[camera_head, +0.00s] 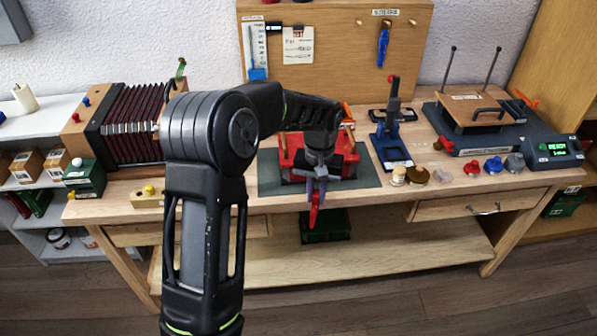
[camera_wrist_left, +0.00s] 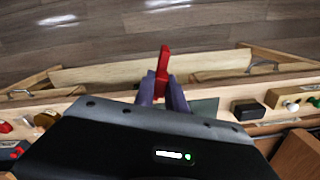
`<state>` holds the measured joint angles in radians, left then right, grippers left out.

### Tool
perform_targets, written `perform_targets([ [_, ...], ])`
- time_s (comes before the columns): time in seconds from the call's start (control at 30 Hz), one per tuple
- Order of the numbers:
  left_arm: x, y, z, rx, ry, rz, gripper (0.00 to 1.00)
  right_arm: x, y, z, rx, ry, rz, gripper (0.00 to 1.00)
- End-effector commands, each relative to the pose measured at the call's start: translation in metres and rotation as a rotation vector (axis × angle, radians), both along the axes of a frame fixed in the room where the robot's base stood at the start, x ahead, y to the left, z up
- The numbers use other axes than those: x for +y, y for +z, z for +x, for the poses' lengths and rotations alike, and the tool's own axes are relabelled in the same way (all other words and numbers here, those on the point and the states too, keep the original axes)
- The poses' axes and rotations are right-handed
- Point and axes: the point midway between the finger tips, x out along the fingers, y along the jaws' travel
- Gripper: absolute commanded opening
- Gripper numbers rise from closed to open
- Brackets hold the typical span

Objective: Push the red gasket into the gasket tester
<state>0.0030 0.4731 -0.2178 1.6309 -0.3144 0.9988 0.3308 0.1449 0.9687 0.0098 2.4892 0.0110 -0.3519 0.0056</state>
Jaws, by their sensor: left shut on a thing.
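My left gripper (camera_head: 318,186) is shut on a red elongated piece (camera_head: 314,215), held in front of the bench's front edge, hanging down. In the left wrist view the fingers (camera_wrist_left: 163,94) pinch this red piece (camera_wrist_left: 163,65), which sticks out past their tips. I cannot tell whether it is the red gasket. A small red round piece (camera_head: 472,167) lies on the bench at the right, apart from my gripper. Beside it is a dark unit with a green-lit display (camera_head: 552,148), possibly the gasket tester; its label is too small to be sure. My right gripper is not in view.
A blue press (camera_head: 391,142) stands mid-bench. Blue (camera_head: 493,166) and grey (camera_head: 514,163) pieces sit by the red one; brass (camera_head: 417,176) parts lie left of them. A red device (camera_head: 345,160) on a dark mat (camera_head: 268,178) is behind my gripper. An accordion-like bellows (camera_head: 130,120) stands left.

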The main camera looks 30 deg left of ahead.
Motion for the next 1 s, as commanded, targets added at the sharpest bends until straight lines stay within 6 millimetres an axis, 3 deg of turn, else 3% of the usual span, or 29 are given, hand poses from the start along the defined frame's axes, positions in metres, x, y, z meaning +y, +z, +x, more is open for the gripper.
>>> perform_targets([
  [0.03, -0.016, -0.021, -0.002, 0.007, -0.043, 0.0, 0.0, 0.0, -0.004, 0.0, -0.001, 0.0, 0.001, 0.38],
  [0.2, -0.071, -0.085, -0.016, 0.008, -0.205, -0.004, 0.0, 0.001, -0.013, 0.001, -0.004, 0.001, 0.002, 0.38],
  [0.4, -0.114, -0.128, -0.038, 0.004, -0.331, -0.015, 0.0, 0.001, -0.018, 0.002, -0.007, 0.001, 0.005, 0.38],
  [0.57, -0.124, -0.138, -0.044, 0.001, -0.361, -0.019, 0.0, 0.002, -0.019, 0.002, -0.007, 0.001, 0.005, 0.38],
  [1.0, -0.124, -0.137, -0.044, 0.001, -0.36, -0.019, 0.0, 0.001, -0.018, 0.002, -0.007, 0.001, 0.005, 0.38],
])
